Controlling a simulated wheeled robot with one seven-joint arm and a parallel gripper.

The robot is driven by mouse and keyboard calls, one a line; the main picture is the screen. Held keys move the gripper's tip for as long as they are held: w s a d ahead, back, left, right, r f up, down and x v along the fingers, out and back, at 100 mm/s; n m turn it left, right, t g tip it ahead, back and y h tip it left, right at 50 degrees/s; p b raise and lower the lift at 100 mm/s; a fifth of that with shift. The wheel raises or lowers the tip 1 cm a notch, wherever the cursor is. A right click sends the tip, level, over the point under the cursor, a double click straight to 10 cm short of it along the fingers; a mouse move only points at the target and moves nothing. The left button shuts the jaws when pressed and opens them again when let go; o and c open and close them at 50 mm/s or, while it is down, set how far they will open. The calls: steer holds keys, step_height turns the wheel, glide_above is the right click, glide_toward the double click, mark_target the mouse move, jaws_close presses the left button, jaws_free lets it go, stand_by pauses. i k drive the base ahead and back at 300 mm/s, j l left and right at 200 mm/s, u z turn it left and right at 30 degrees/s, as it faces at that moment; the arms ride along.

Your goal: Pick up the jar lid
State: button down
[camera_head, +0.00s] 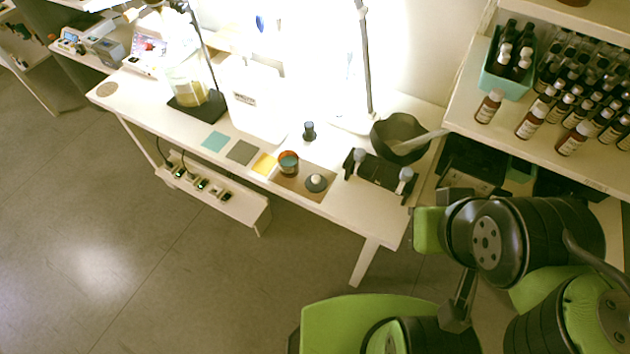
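The jar lid (316,183) is a dark round disc with a pale knob on top. It lies knob up on a brown mat at the front edge of the white table. A small open jar (288,164) with an orange-brown rim and teal side stands just left of it. My green and black arm fills the lower right, apart from the lid, with floor and table edge between. Dark parts near the arm's end may belong to my gripper, but its fingers are not clear.
Right of the lid stands a black rack (380,177) with pale knobs, with a dark mortar (400,138) behind it. Coloured squares (240,152) lie to the left. A small dark weight (309,131) stands behind. A shelf (470,118) of brown bottles is at right.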

mark_target(315, 183)
steer(key=i+j+u, duration=0.35)
steer(key=j, duration=0.3)
steer(key=i+j+u, duration=0.35)
steer(key=i+j, duration=0.2)
